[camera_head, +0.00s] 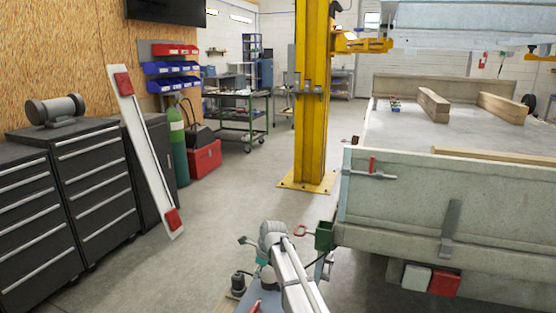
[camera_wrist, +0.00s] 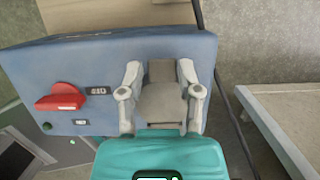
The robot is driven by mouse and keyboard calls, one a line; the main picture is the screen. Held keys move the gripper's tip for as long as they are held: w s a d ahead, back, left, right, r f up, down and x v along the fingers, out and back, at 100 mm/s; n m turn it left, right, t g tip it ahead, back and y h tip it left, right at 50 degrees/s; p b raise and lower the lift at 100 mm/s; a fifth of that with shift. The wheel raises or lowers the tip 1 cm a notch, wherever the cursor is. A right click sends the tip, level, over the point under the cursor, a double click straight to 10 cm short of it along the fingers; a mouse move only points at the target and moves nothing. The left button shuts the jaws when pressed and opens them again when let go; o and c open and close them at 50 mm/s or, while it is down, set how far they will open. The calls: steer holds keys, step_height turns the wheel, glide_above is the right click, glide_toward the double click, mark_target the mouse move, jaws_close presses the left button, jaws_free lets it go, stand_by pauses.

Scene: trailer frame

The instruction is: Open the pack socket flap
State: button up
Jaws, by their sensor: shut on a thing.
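The pack (camera_wrist: 100,60) is a blue box that fills the upper middle of the wrist view. A grey socket flap (camera_wrist: 161,103) on its face lies between the two pale fingers of my gripper (camera_wrist: 160,74). The gripper is shut on the flap, one finger along each side. The socket behind the flap is hidden, and I cannot tell how far the flap is tilted. In the head view a small part of a blue-grey box shows low by my arm; the flap and fingertips cannot be made out there.
A red rotary knob (camera_wrist: 61,97) sits on the pack's face left of the flap. A dark cable runs down its right side. In the head view the trailer (camera_head: 400,195) stands right, a yellow post (camera_head: 312,100) behind, and dark drawer cabinets (camera_head: 95,175) left.

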steer(key=shift+s+a+r, duration=0.1)
steer(key=shift+s, duration=0.1)
stand_by(0.4)
steer(key=shift+r+p, duration=0.6)
steer(key=shift+p, duration=0.15)
steer(key=shift+r+p, duration=0.4)
steer(key=shift+r, duration=0.1)
jaws_close()
steer(key=shift+d+r+p, duration=0.2)
steer(key=shift+r+p, duration=0.05)
steer(key=shift+p, duration=0.05)
steer(key=shift+p+v, duration=1.35)
steer(key=shift+w+a+r, duration=0.1)
steer(key=shift+w+a, duration=0.05)
steer(key=shift+r+p, duration=1.35)
steer(key=shift+p, duration=0.05)
